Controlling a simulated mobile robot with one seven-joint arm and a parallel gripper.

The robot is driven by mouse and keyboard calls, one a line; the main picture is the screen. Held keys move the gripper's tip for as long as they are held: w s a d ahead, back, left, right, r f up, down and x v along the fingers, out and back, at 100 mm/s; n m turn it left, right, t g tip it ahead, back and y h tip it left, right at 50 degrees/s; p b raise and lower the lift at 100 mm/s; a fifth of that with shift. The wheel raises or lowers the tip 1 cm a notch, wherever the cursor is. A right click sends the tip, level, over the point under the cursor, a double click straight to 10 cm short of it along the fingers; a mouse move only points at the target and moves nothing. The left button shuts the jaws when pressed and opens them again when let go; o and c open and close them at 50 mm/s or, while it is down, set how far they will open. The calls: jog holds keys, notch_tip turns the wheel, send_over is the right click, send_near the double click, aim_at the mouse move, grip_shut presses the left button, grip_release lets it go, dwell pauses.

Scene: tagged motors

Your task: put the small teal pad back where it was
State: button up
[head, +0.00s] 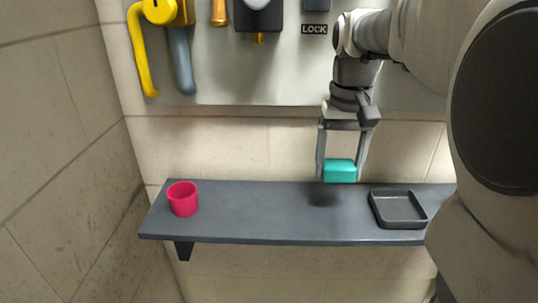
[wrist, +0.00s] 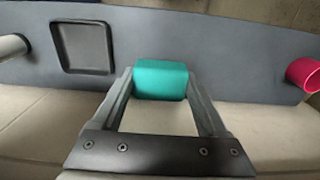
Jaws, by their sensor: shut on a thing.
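The small teal pad (head: 340,171) is a teal block held between the fingers of my gripper (head: 340,172), a little above the grey shelf (head: 260,225). A dark shadow lies on the shelf below it. In the wrist view the teal pad (wrist: 160,79) sits between the two fingertips of my gripper (wrist: 160,85), with the shelf (wrist: 225,45) behind it. The pad appears apart from the shelf surface.
A square dark tray (head: 398,209), which looks empty, lies on the shelf right of my gripper. A pink cup (head: 183,198) stands at the shelf's left end. Shelf between cup and tray is clear. A panel with a LOCK label (head: 314,29) hangs above.

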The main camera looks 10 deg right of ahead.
aim_at(331, 212)
notch_tip(331, 212, down, 9)
jog(key=shift+r, duration=0.15)
dwell(0.4)
jog(key=shift+f, duration=0.2)
jog(key=o, duration=1.2)
jog(key=shift+r, duration=0.1)
